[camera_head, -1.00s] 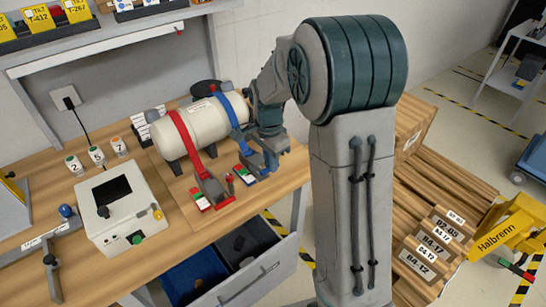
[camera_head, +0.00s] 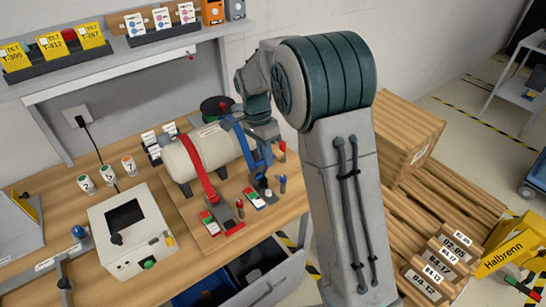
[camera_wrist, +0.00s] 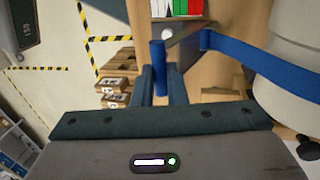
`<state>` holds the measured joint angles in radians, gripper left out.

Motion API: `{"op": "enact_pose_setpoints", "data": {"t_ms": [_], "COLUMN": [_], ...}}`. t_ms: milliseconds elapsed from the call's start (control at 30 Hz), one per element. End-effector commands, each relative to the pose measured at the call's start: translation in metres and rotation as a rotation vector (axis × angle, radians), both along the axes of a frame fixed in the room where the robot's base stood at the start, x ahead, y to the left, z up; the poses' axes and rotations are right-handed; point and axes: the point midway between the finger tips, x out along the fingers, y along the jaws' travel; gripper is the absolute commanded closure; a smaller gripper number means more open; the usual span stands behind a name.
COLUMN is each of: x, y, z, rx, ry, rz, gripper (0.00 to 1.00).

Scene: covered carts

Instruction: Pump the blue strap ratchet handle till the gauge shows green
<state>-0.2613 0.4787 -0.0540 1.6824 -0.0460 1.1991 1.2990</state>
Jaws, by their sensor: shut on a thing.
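The white cylindrical tank (camera_head: 212,147) lies on its side on a wooden board, with a red strap (camera_head: 200,170) and a blue strap (camera_head: 243,146) around it. My gripper (camera_wrist: 161,82) is shut on the blue ratchet handle (camera_wrist: 158,56), which stands between its fingers in the wrist view. In the head view my gripper (camera_head: 264,150) is over the blue ratchet, and the arm partly hides it. The blue strap's gauge (camera_head: 257,198) has green, white and red fields and shows partly in the wrist view (camera_wrist: 183,8); I cannot tell its reading.
The red strap's ratchet (camera_head: 224,211) and its gauge (camera_head: 209,222) are close on the left. A white box with a dark screen (camera_head: 131,235) stands further left. An open drawer (camera_head: 275,284) juts out below the bench. Wooden crates (camera_head: 440,205) stand to the right.

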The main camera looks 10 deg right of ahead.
Motion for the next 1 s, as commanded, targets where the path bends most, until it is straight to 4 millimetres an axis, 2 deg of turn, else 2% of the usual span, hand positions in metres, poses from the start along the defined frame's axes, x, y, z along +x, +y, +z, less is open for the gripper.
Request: {"op": "enact_pose_setpoints", "data": {"t_ms": [33,700,733,767,1000], "x": [0.0004,0.0007,0.0008,0.0007,0.0015], "y": [0.0043,0.0022,0.0021,0.002,-0.0019], "z": [-0.0058,-0.0056,-0.0057,-0.0056,-0.0033], "rx": [0.005,0.005,0.005,0.005,0.002], "ry": [0.002,0.007,0.007,0.007,0.006], "rz": [0.004,-0.008,-0.008,-0.008,-0.012], "gripper": [1.0,1.0,0.81,0.78,0.78]}}
